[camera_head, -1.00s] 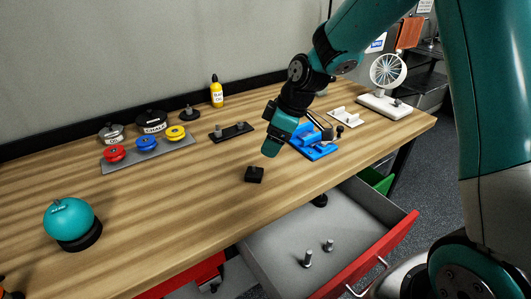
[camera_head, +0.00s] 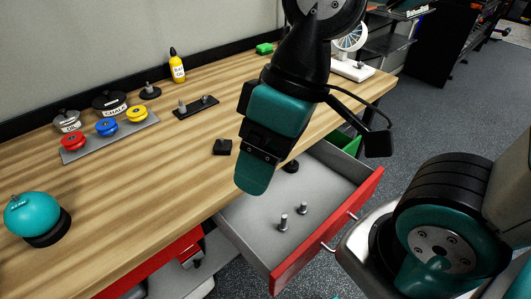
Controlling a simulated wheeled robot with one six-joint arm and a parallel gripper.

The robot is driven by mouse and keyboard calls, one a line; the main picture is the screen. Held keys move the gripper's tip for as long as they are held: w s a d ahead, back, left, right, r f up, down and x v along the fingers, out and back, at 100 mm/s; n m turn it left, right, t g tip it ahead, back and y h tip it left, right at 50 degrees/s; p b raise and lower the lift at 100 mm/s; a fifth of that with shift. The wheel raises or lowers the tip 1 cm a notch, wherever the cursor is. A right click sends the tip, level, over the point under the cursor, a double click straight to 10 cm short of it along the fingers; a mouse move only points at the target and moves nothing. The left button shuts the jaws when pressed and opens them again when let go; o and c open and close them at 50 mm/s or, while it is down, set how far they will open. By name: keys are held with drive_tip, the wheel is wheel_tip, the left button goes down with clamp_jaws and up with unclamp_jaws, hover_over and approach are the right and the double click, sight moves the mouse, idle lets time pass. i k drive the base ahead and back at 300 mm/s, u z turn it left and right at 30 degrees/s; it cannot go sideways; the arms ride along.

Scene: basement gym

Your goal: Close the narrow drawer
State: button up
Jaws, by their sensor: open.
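An open drawer with a red front (camera_head: 312,245) and a grey inside is pulled out from under the wooden workbench, right of centre. I cannot tell for sure that it is the narrow one. Silver handle parts (camera_head: 326,248) show on its front. My gripper (camera_head: 252,178) is open and empty, pointing down near the bench's front edge, beside the drawer's back left in the picture. It appears apart from the drawer and hides part of the bench edge.
Another red drawer front (camera_head: 168,262) shows under the bench at lower left. Floor is open at right.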

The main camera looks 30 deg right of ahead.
sight(334, 185)
drive_tip(key=z, duration=1.3)
drive_tip(key=k, duration=0.5)
drive_tip(key=z, duration=0.6)
